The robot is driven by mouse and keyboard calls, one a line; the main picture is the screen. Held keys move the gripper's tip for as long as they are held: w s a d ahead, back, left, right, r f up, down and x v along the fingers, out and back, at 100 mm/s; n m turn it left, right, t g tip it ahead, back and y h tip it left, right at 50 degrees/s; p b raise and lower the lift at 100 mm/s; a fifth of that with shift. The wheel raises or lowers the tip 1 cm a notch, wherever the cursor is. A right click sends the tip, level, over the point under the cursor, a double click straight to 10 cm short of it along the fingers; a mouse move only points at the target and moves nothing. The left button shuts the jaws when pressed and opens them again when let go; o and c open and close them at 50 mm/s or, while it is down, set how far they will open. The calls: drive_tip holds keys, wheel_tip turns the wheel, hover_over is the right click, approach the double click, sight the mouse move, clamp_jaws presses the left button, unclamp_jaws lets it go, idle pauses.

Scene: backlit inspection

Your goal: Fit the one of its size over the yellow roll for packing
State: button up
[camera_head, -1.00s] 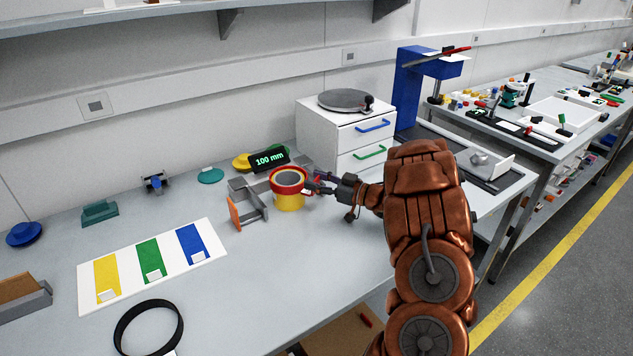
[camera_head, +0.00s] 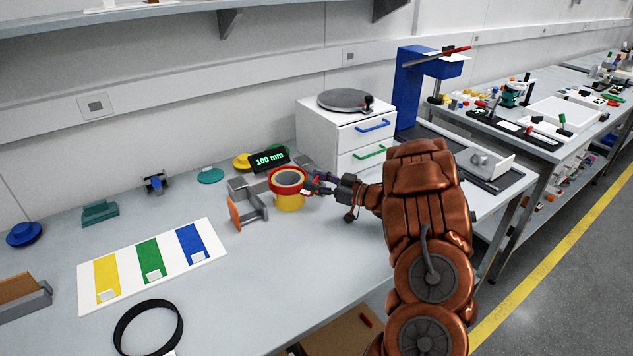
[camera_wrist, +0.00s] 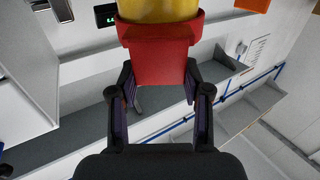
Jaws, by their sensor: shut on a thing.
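The yellow roll (camera_head: 289,203) stands upright on the bench, left of my gripper. A red ring (camera_head: 275,184) sits at its upper end, with yellow showing below it. In the wrist view the red ring (camera_wrist: 160,62) lies against the yellow roll (camera_wrist: 158,9); how far it surrounds the roll is hard to tell. My gripper (camera_head: 310,188) is shut on the red ring at its near side, and its fingers (camera_wrist: 158,88) show on both sides of the red part. A larger black ring (camera_head: 121,330) lies flat at the bench front.
A grey holder with an orange plate (camera_head: 234,213) stands close left of the roll. Behind are a "100 mm" display (camera_head: 269,160) and a white drawer unit (camera_head: 322,130). A white board with coloured stripes (camera_head: 214,262) lies left.

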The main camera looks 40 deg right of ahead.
drive_tip(key=shift+a+f, duration=0.15)
drive_tip(key=shift+r+p, duration=1.05)
drive_tip(key=shift+r, duration=0.9)
drive_tip(key=shift+f+b, duration=0.95)
drive_tip(key=shift+f, duration=0.9)
drive_tip(key=shift+r, duration=0.25)
idle(0.4)
idle(0.7)
drive_tip(key=shift+f, duration=0.25)
idle(0.4)
drive_tip(key=shift+r, duration=0.25)
idle(0.4)
